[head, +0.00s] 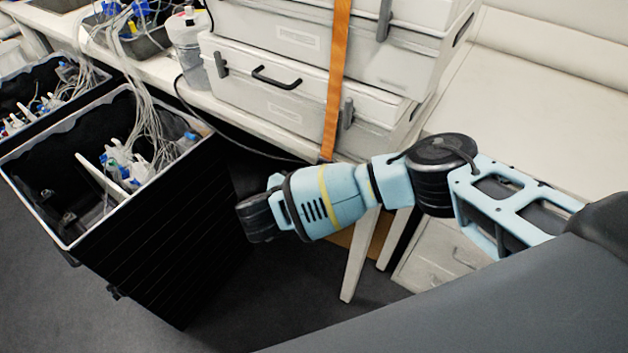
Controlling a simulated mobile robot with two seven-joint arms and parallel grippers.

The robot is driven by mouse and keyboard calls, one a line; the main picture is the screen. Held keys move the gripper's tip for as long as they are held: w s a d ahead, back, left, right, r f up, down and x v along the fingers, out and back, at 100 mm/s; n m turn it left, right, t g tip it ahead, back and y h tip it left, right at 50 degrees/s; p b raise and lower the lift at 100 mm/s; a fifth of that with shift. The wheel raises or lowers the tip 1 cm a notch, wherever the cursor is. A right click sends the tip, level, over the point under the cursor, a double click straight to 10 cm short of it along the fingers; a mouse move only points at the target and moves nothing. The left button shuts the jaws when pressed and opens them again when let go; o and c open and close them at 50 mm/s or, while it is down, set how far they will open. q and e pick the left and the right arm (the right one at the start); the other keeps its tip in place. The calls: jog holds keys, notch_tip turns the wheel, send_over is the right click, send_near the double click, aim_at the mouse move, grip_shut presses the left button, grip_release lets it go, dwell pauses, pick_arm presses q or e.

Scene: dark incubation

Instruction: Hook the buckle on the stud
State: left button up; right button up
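An orange strap (338,75) runs down over the front of the stacked white cases. Its lower part passes behind my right arm. A small orange-brown patch (365,240) shows below that arm; I cannot tell if it is the same strap. I cannot make out a buckle or a stud. My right arm reaches in from the right across the middle and ends in a dark rounded part, with no fingers to be seen. My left arm and gripper are out of view.
White cases, one upper (285,30) and one lower (270,92), stand on a pale bench (530,110). A black bin (120,240) of cables and connectors stands at left, another bin (40,85) behind it. A clear bottle (186,45) stands by the cases. Dark floor lies below.

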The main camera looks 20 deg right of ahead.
dwell(0.4)
jog(key=o, duration=1.1)
jog(key=shift+a, duration=0.1)
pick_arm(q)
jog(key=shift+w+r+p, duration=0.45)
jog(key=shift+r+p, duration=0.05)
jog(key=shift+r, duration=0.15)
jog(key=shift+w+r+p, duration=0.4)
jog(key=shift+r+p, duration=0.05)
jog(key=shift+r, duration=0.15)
pick_arm(e)
jog(key=v, duration=0.7)
jog(key=shift+s+a+r, duration=0.2)
jog(key=shift+a, duration=0.05)
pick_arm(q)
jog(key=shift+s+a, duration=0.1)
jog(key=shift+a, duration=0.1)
pick_arm(e)
jog(key=shift+a+f, duration=0.1)
